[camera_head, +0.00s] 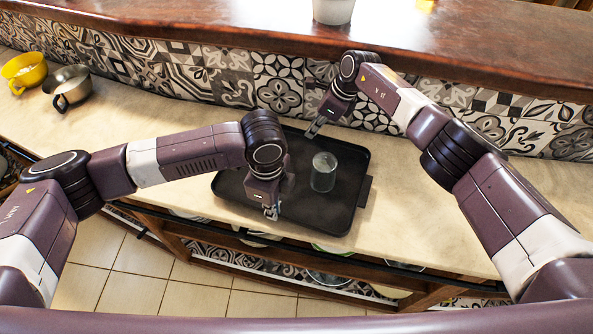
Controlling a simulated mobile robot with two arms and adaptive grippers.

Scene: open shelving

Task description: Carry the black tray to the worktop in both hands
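The black tray (345,205) lies on the pale worktop (420,215). A clear glass (323,172) stands upright on it, right of its middle. My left gripper (271,213) points down at the tray's near edge. My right gripper (314,129) is at the tray's far edge, close to the tiled wall. Both grippers' fingers are small and partly hidden, so I cannot tell whether either is closed on the rim. The tray looks flat, and I cannot tell if it rests fully on the surface.
A yellow cup (24,72) and a metal cup (68,87) stand at the far left of the worktop. A raised wooden ledge (440,35) runs behind, above the patterned tiles, with a white pot (333,11) on it. Open shelves with dishes lie below the front edge.

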